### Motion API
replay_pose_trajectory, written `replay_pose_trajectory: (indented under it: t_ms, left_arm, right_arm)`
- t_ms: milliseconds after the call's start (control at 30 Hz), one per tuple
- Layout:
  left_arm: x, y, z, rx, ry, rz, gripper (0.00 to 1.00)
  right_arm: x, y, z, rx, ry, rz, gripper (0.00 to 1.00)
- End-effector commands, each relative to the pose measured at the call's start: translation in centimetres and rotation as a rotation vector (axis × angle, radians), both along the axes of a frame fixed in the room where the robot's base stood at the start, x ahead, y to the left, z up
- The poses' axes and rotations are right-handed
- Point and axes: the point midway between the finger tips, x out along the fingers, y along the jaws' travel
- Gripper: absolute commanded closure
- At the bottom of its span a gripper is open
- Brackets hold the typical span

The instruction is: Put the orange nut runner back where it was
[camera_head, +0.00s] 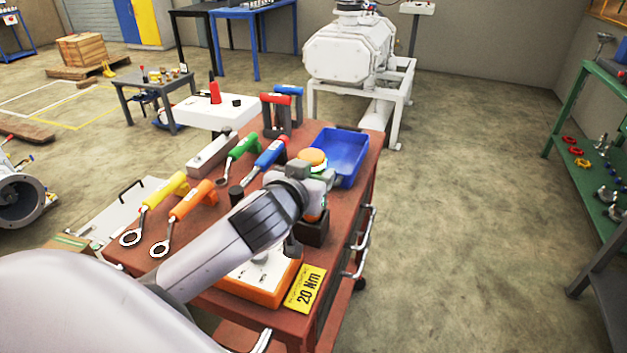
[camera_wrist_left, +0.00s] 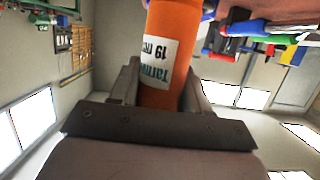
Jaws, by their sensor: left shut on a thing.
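My left gripper (camera_head: 318,182) is over the right part of the red cart's top, shut on an upright orange nut runner (camera_head: 313,157). In the left wrist view the nut runner (camera_wrist_left: 172,35) stands between my two fingers and shows a white label reading 19 mm. Its lower part shows below my gripper, just above or in a black block (camera_head: 313,232); I cannot tell whether it is seated. My right gripper is not in view.
The red cart (camera_head: 345,215) carries an empty-looking blue bin (camera_head: 340,152) close behind my gripper. Yellow (camera_head: 164,191), orange (camera_head: 192,203), green (camera_head: 240,147) and blue (camera_head: 268,155) handled tools lie left. An orange-sided box (camera_head: 258,284) and yellow 20 Nm sign (camera_head: 306,289) are in front.

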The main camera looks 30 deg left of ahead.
Motion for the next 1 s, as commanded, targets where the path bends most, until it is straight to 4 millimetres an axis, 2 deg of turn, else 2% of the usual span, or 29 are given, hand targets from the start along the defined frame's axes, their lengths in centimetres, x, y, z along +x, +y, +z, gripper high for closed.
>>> replay_pose_trajectory:
  t_ms: [867,900,967,1000]
  left_arm:
    - [0.0,0.0,-1.9,-0.001,0.0,-0.001,1.0]
    - [0.0,0.0,-2.1,-0.002,0.007,-0.001,0.44]
    - [0.0,0.0,-2.1,-0.001,0.006,0.0,0.28]
    - [0.0,0.0,-2.1,-0.001,0.005,0.0,0.28]
  right_arm:
    - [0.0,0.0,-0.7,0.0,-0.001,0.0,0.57]
    - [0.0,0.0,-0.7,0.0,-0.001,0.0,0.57]
    - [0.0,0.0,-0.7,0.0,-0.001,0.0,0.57]
    - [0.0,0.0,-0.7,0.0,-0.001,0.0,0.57]
